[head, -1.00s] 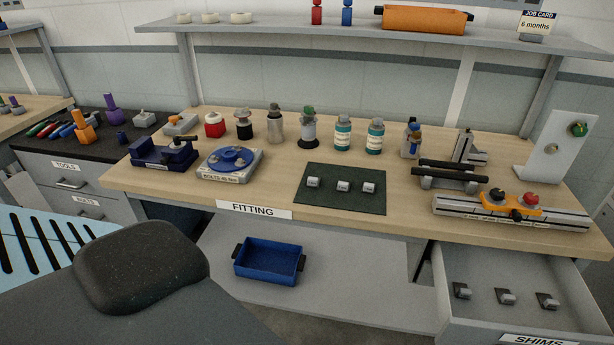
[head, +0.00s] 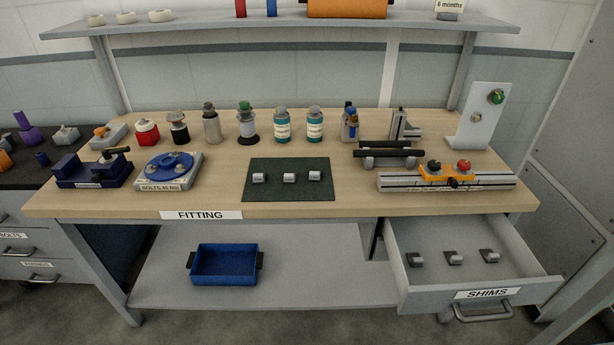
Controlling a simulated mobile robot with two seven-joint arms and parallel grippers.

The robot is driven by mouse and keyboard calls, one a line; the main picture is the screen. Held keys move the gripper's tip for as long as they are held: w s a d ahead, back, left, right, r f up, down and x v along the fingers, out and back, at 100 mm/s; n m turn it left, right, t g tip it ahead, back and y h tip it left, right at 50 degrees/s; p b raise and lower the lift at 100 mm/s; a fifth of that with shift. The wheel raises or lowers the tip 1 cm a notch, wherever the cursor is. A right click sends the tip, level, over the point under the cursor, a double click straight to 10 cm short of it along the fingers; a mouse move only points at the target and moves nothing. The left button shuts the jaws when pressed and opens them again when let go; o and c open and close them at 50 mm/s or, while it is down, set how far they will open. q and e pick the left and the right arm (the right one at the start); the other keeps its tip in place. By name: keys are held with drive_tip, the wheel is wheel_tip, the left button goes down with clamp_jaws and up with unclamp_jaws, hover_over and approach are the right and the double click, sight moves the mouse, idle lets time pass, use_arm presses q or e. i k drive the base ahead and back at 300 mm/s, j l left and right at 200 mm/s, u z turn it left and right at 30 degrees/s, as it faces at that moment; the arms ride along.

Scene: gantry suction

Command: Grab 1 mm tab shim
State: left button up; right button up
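The drawer labelled SHIMS (head: 430,284) is open at the right under the bench. Three small dark tab shims with grey blocks lie in it in a row: a left one (head: 415,260), a middle one (head: 454,258) and a right one (head: 490,256). They look alike, and no thickness marking is readable, so I cannot tell which is 1 mm. Neither of my grippers is in view.
The bench top (head: 350,204) carries a dark green mat (head: 290,194) with three small grey pieces. A blue vise (head: 92,172), a blue round fixture (head: 168,168), several bottles and an orange-topped rail (head: 446,182) stand around it. A blue bin (head: 226,265) sits on the lower shelf.

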sight(313, 175)
drive_tip(key=j+z, duration=0.1)
drive_tip(key=z, duration=0.55)
drive_tip(key=j+z, duration=0.75)
drive_tip(key=k+j+z, duration=0.15)
drive_tip(key=j, duration=0.3)
drive_tip(key=j+z, duration=0.15)
drive_tip(key=j, duration=0.35)
drive_tip(key=k+j, duration=0.15)
drive_tip(key=j, duration=0.25)
drive_tip(key=k+j, duration=0.1)
drive_tip(key=j, duration=0.35)
drive_tip(key=k+j+z, duration=0.1)
drive_tip(key=j, duration=0.3)
